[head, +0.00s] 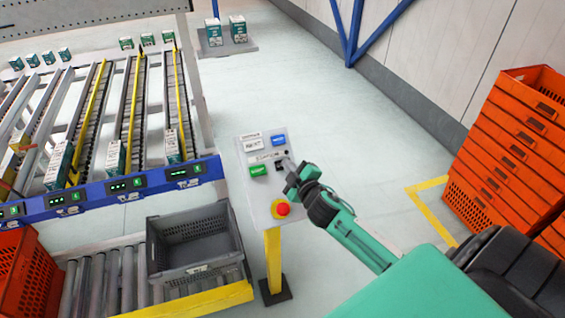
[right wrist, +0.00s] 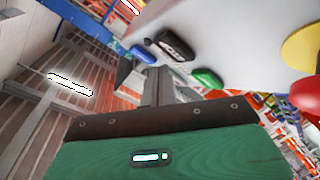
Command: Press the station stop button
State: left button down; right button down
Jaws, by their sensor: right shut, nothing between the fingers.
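The station panel (head: 258,205) stands on a yellow post in the middle of the head view. Its red stop button (head: 281,209) sits on a yellow base near the panel's lower end. In the right wrist view the red button (right wrist: 306,96) is cut off by the right edge, beside its yellow base (right wrist: 302,48). My right gripper (head: 287,160) is shut and empty over the panel's upper right part, above and apart from the red button in the picture. Its shut fingers (right wrist: 157,86) point at the panel near the green button (right wrist: 208,78). I cannot tell whether they touch it. My left gripper is not in view.
A grey tote (head: 205,268) sits on rollers at the left. Stacked orange totes (head: 500,160) stand at the right. The floor behind the panel is clear.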

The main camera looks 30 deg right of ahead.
jog(key=shift+s+r+p, duration=0.2)
jog(key=shift+r+p, duration=0.2)
jog(key=shift+p, duration=0.05)
jog(key=s+r+p, duration=0.1)
jog(key=r, duration=0.1)
jog(key=s+a+r+p, duration=0.1)
jog(key=s+p, duration=0.1)
jog(key=shift+s+r, duration=0.15)
jog(key=shift+r, duration=0.2)
dwell(0.6)
